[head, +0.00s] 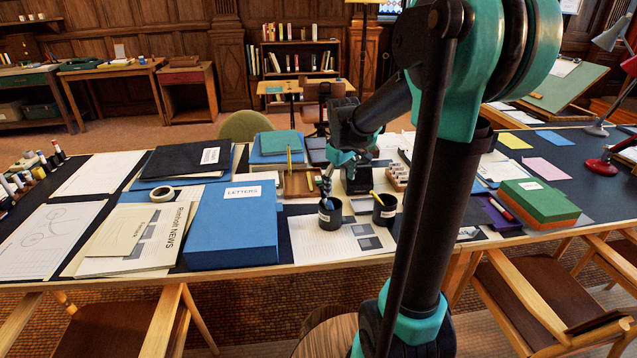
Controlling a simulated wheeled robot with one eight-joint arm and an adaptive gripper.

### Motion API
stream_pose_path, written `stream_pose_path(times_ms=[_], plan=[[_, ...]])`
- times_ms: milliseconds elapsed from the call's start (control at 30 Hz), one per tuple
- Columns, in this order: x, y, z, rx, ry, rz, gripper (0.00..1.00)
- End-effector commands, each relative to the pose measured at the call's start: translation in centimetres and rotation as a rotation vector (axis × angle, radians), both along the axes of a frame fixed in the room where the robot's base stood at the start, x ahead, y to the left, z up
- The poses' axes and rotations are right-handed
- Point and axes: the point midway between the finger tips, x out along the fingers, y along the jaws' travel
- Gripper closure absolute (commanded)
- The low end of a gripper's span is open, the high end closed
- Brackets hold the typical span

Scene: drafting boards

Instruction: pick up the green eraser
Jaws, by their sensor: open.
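I cannot make out a green eraser for certain in the head view. My gripper (327,184), dark with teal parts, points down over the middle of the table. Its fingertips are small and dark in the picture, just above or behind a black pen cup (330,214). I see nothing held between them. My arm hides part of the table to the right of the cups.
A second black cup (384,212) holds a yellow pencil. A large blue LETTERS box (235,225) stands left of the cups. A wooden tray (300,184) lies behind them. A green-topped box (538,198) sits at right, near a red lamp (604,166).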

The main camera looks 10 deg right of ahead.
Motion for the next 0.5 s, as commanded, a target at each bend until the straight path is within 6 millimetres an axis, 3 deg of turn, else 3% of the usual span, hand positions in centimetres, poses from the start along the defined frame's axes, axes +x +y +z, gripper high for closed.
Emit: stream_pose_path(times_ms=[33, 100, 500], plan=[[2.4, 0.3, 0.6, -0.017, 0.017, 0.051, 0.22], [5.3, 0.6, 1.4, -0.041, 0.040, 0.133, 0.22], [20.1, 3.4, 3.1, -0.153, 0.185, 0.595, 0.22]])
